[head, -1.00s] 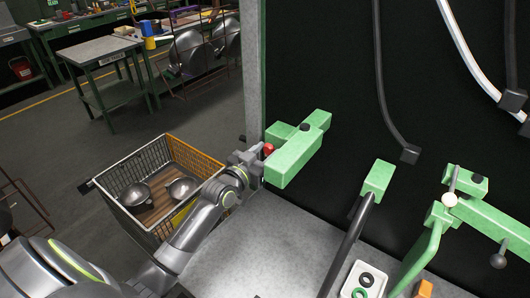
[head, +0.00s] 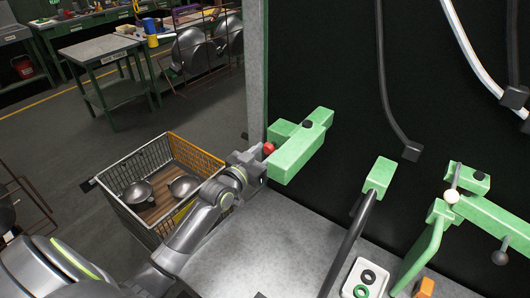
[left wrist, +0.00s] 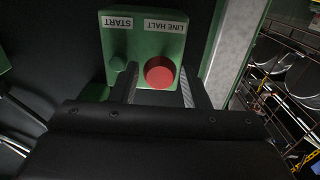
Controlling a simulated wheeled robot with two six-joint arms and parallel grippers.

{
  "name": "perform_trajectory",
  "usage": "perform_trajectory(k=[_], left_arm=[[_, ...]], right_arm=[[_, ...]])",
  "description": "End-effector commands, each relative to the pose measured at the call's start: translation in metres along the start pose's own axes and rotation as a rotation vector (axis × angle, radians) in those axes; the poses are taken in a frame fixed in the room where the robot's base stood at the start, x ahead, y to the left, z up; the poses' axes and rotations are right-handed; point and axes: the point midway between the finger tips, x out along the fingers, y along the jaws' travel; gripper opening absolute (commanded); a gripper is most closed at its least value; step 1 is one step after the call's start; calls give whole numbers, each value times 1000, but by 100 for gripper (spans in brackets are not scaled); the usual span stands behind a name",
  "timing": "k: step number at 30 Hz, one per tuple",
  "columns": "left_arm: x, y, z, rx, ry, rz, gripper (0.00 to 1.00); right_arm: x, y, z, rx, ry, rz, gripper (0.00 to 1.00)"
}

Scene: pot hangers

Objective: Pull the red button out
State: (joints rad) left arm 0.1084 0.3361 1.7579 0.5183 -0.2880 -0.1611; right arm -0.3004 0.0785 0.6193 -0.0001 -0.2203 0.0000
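The red button (head: 269,148) sits on the left end of a green box (head: 300,150) at the work stand. In the left wrist view the round red button (left wrist: 159,72) is under a LINE HALT label, beside a smaller green button (left wrist: 122,76) under a START label. My left gripper (head: 257,156) is at this end of the box. Contact with the button does not show. My right gripper is not in view.
A wire basket (head: 128,158) with metal bowls stands on the floor at left. A dark post with a green top (head: 381,173) and a white tray with rings (head: 347,290) are at right. Dark and white hoses hang above. A workbench (head: 98,50) stands behind.

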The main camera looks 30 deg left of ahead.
Motion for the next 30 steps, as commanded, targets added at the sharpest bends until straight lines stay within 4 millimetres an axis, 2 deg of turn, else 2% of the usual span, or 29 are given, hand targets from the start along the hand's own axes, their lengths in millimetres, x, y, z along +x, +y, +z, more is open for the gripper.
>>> perform_trajectory(k=[7, 11, 14, 30], left_arm=[[-1, 0, -1, 1, 2, 0, 42], [-10, 0, 0, 2, 1, 0, 42], [-26, 0, 1, 2, 1, 0, 42], [-135, 0, -1, 3, -1, -1, 42]], right_arm=[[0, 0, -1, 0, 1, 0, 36], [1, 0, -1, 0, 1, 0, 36], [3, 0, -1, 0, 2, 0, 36], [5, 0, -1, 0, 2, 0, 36]])
